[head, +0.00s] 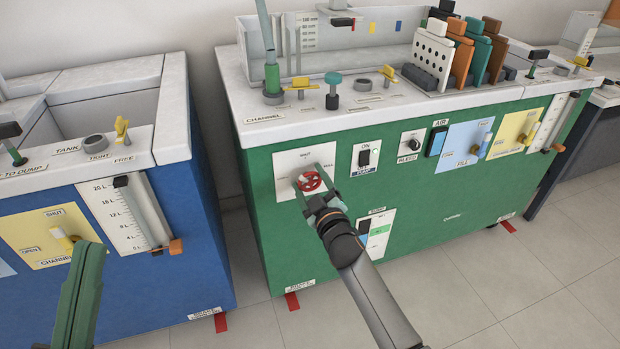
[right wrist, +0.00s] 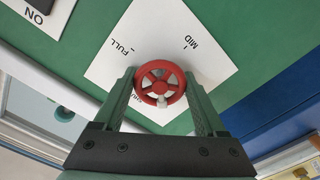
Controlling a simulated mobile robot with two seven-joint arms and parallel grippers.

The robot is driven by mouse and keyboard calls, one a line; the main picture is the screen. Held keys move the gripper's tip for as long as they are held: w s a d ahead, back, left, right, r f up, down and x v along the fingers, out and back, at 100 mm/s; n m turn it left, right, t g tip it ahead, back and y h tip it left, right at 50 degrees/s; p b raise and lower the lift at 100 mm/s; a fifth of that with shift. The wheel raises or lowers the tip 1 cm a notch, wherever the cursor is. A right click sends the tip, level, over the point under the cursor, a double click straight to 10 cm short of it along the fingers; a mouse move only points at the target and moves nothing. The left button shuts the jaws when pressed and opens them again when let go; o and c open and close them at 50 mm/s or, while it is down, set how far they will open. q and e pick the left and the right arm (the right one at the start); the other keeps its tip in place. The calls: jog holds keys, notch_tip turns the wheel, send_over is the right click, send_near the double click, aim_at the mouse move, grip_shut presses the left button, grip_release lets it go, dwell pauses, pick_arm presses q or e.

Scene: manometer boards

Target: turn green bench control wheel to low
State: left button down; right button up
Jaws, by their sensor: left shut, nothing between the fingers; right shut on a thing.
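The red control wheel (head: 309,181) is on a white plate (head: 290,160) on the front of the green bench (head: 262,200). In the right wrist view the wheel (right wrist: 161,82) sits between the fingers of my right gripper (right wrist: 165,98), which is shut on it. A pale knob shows on its rim at the bottom of that view. The plate reads FULL and MID there; a third label is mostly hidden behind the wheel. In the head view my right gripper (head: 318,186) reaches up to the wheel.
A blue bench (head: 190,230) stands at left, with a gap of floor before the green bench. An ON switch (head: 364,158), a BLEED knob (head: 410,146) and a lower switch panel (head: 376,235) are right of the wheel. The floor in front is clear.

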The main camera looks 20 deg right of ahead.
jog(key=n, duration=0.3)
jog(key=shift+n, duration=0.4)
jog(key=n, duration=0.4)
jog(key=shift+n, duration=0.3)
jog(key=o, duration=1.3)
jog(key=shift+s+p, duration=0.15)
jog(key=shift+p, duration=0.15)
